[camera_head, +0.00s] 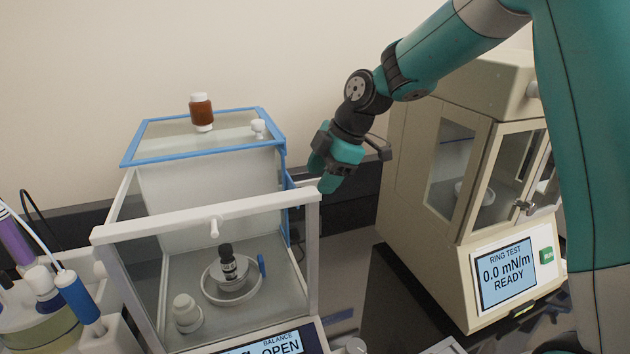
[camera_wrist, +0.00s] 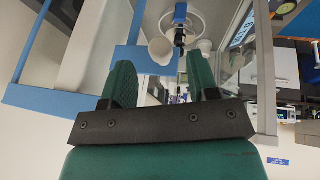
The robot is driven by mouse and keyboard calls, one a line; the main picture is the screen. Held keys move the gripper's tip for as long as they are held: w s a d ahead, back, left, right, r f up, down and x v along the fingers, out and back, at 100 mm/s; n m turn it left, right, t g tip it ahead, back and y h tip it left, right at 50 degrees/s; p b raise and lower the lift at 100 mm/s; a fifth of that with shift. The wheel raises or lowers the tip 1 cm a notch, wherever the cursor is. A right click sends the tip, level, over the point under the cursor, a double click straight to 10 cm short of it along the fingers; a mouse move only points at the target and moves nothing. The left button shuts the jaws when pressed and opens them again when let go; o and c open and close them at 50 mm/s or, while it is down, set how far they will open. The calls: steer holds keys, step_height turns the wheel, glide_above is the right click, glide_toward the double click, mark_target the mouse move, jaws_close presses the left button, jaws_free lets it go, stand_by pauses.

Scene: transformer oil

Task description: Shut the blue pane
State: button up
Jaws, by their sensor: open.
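The blue-framed pane (camera_head: 160,130) lies flat at the back of the balance, behind the white front top bar (camera_head: 255,207). A small white knob (camera_head: 258,127) stands near its right edge. The balance chamber is uncovered above, and the display (camera_head: 275,341) reads OPEN. Blue edging also shows down the right side behind the chamber. My gripper (camera_head: 323,176) is open, to the right of the chamber, fingers pointing down. In the wrist view, blue framing (camera_wrist: 50,99) runs on the left and passes close beyond the fingers (camera_wrist: 162,80). I cannot tell whether they touch it.
A brown bottle (camera_head: 202,112) stands on the pane. Inside the chamber are a dark-topped weight (camera_head: 227,262) on the pan and a white jar (camera_head: 186,312). A ring-test instrument (camera_head: 425,180) stands close on the right. Tools in holders crowd the left.

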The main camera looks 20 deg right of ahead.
steer(key=x, duration=0.3)
steer(key=shift+f+p, duration=0.25)
steer(key=shift+p, duration=0.05)
